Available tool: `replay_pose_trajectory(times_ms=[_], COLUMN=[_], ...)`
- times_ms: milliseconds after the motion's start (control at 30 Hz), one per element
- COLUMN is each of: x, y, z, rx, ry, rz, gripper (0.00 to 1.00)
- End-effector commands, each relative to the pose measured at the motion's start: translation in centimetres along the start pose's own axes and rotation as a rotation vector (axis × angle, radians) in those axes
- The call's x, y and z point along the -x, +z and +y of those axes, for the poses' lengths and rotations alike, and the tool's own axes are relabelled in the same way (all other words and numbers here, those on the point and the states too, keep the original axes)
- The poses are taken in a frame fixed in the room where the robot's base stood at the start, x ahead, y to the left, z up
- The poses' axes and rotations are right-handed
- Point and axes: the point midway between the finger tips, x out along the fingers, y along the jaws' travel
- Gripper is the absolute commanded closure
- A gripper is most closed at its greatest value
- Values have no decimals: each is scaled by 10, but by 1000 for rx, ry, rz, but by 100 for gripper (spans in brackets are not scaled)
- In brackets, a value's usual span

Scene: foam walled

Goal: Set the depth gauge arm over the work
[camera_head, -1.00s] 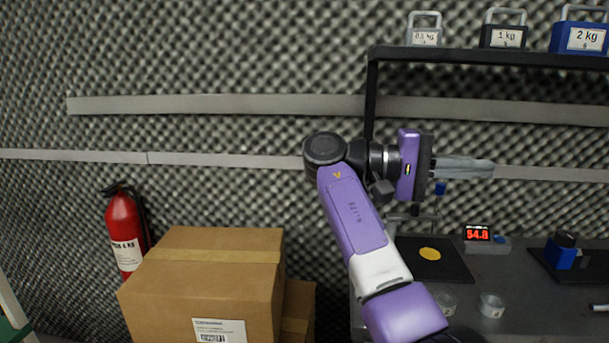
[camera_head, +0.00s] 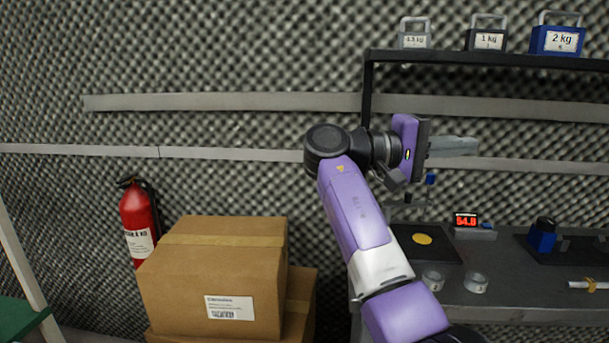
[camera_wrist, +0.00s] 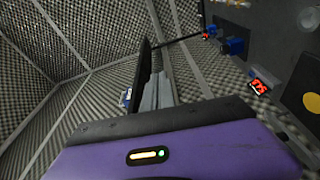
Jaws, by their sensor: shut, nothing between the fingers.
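My gripper (camera_head: 476,146) is shut and empty, held in the air above the bench and pointing right. Its grey fingers also show in the wrist view (camera_wrist: 155,92). Behind and below it, a thin stand with a blue knob (camera_head: 430,179) is partly hidden by my wrist; it looks like the depth gauge, but its arm's position is unclear. A yellow disc (camera_head: 422,239), apparently the work, lies on a black mat (camera_head: 445,254) and shows at the right edge of the wrist view (camera_wrist: 312,102). A red digital readout (camera_head: 466,219) stands to the right of the stand, at the mat's back corner.
A dark shelf (camera_head: 490,57) carrying several labelled weights is above the bench (camera_head: 520,298). A blue device (camera_head: 543,235) stands at right. Two clear rings (camera_head: 475,283) lie in front of the mat. Cardboard boxes (camera_head: 215,275) and a fire extinguisher (camera_head: 138,222) are at left.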

Motion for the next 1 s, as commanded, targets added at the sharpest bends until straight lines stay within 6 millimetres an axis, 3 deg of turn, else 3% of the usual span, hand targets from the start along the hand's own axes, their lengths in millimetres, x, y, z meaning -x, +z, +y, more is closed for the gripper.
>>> replay_pose_trajectory(times_ms=[133, 267, 400, 567, 767, 1000], x=[3, 11, 26, 54, 96, 135], y=[-27, -53, -78, -91, -74, -10], z=[-3, -22, -62, -124, -203, -271], rx=[-60, -107, -162, -236, -356, -517], ry=[-25, -57, -117, -218, -386, -595], rz=[149, 302, 491, 718, 971, 1170], gripper=[100, 100, 100, 100, 100, 100])
